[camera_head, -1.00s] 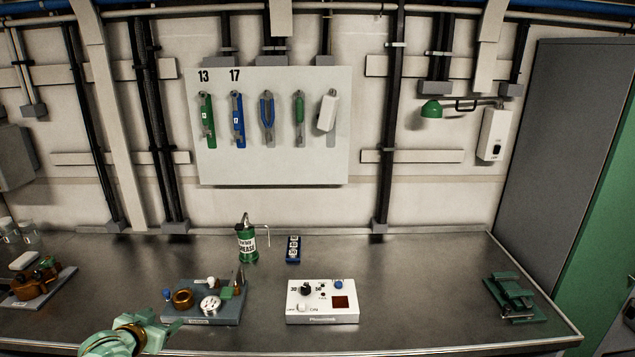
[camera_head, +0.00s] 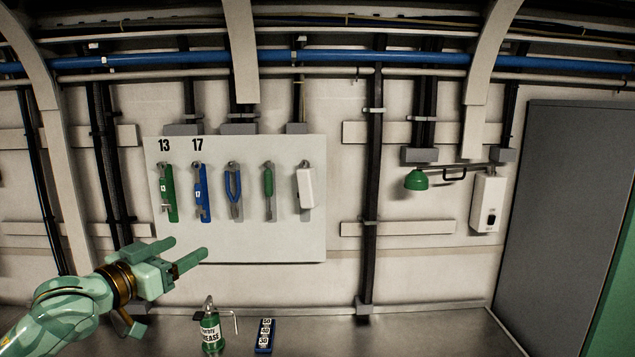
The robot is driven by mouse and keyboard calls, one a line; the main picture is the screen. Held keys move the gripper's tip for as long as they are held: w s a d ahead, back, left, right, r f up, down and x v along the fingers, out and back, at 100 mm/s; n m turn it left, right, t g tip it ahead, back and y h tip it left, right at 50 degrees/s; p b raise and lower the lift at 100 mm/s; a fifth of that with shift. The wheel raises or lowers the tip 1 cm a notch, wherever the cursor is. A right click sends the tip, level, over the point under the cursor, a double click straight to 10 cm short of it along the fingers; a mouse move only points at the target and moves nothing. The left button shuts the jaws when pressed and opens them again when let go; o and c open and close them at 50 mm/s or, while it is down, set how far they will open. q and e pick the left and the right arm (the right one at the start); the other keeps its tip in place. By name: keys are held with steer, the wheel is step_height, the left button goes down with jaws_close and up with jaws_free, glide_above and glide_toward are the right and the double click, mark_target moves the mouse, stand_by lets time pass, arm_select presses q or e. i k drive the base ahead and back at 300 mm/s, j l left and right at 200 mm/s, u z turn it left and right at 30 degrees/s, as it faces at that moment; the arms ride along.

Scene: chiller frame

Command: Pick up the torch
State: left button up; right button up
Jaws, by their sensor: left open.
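A white, boxy handheld item (camera_head: 305,188), which looks like the torch, hangs at the right end of the row on the white tool board (camera_head: 240,240). A grey strip shows below it. My left gripper (camera_head: 190,249) is open and empty, with its two fingers pointing right. In the picture it overlaps the board's lower left part, below and left of the torch. I cannot tell how far it is from the board. My right gripper is not in view.
A green wrench (camera_head: 168,193), a blue wrench (camera_head: 202,194), blue pliers (camera_head: 233,184) and a green-handled tool (camera_head: 268,182) hang left of the torch. A grease can (camera_head: 210,331) and a blue labelled block (camera_head: 265,337) stand on the bench below. A green lamp (camera_head: 416,180) juts from the wall at right.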

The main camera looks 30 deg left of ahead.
mark_target(307, 176)
steer(key=i, duration=0.95)
